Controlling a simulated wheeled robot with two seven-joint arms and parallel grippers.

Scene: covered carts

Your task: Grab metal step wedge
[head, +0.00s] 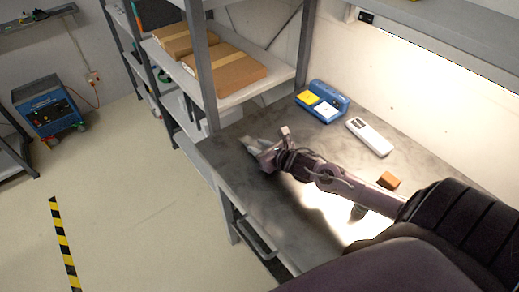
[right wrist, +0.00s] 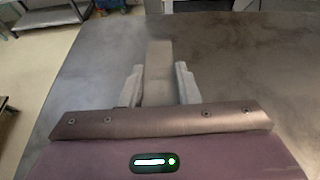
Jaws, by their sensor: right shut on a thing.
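My right gripper (head: 258,147) reaches over the left part of the grey worktop in the head view. In the right wrist view its two pale fingers (right wrist: 158,84) stand on either side of a grey block, the metal step wedge (right wrist: 158,62), and are shut on it. The wedge points away from the wrist, and its near end is partly hidden by the gripper body. Its steps cannot be made out. In the head view I cannot clearly tell the wedge from the fingers. My left gripper is not in view.
On the worktop (head: 228,165) are a blue case (head: 335,97) with yellow and white parts, a white handheld device (head: 369,137) and a brown block (head: 389,180). A small dark item (head: 358,211) lies by my arm. A shelf post (head: 203,70) rises at the worktop's left end.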

